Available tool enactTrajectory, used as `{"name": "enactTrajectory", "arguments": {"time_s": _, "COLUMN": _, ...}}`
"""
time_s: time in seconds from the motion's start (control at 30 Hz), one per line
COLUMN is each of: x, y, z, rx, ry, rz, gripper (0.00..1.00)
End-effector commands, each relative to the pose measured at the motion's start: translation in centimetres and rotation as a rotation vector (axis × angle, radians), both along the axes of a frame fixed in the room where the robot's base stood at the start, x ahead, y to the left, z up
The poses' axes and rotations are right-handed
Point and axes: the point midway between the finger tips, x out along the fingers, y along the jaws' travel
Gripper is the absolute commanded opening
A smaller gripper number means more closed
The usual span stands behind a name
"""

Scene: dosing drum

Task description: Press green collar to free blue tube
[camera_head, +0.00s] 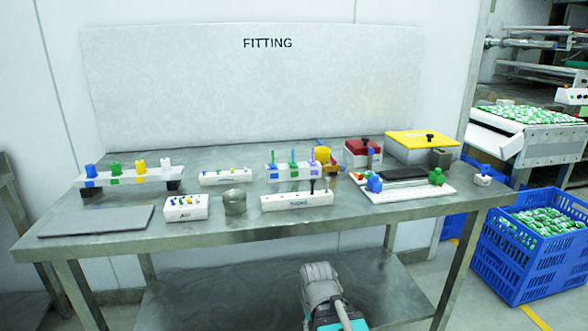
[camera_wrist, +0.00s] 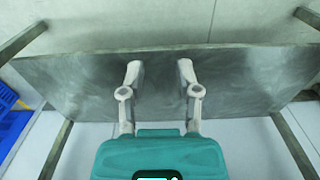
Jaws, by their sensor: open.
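A green fitting (camera_head: 436,177) and a blue fitting (camera_head: 374,184) stand on a white board (camera_head: 410,194) at the right of the table. A small white block with a blue top (camera_head: 483,175) stands at the table's right end. These are too small to tell which part is the green collar or whether a blue tube sits in it. My gripper (camera_wrist: 160,74) is open, with nothing between its fingers in the wrist view. In the head view it is low in front of the table, well below and apart from the fittings.
The metal table (camera_head: 215,228) also carries a rail of coloured caps (camera_head: 130,178), a rack of coloured sticks (camera_head: 292,170), a grey cup (camera_head: 235,203), and red (camera_head: 362,152) and yellow (camera_head: 421,144) lidded boxes. A blue crate (camera_head: 528,250) stands on the floor at right.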

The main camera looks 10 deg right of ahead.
Motion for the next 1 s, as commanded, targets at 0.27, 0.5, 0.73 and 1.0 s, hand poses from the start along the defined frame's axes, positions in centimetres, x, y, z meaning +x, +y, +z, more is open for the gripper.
{"name": "enactTrajectory", "arguments": {"time_s": 0.27, "x": 0.00, "y": 0.00, "z": 0.00, "rx": 0.000, "ry": 0.000, "rz": 0.000, "gripper": 0.43}}
{"name": "enactTrajectory", "arguments": {"time_s": 0.5, "x": 0.00, "y": 0.00, "z": 0.00, "rx": 0.000, "ry": 0.000, "rz": 0.000, "gripper": 0.34}}
{"name": "enactTrajectory", "arguments": {"time_s": 0.73, "x": 0.00, "y": 0.00, "z": 0.00, "rx": 0.000, "ry": 0.000, "rz": 0.000, "gripper": 0.00}}
{"name": "enactTrajectory", "arguments": {"time_s": 1.0, "x": 0.00, "y": 0.00, "z": 0.00, "rx": 0.000, "ry": 0.000, "rz": 0.000, "gripper": 0.00}}
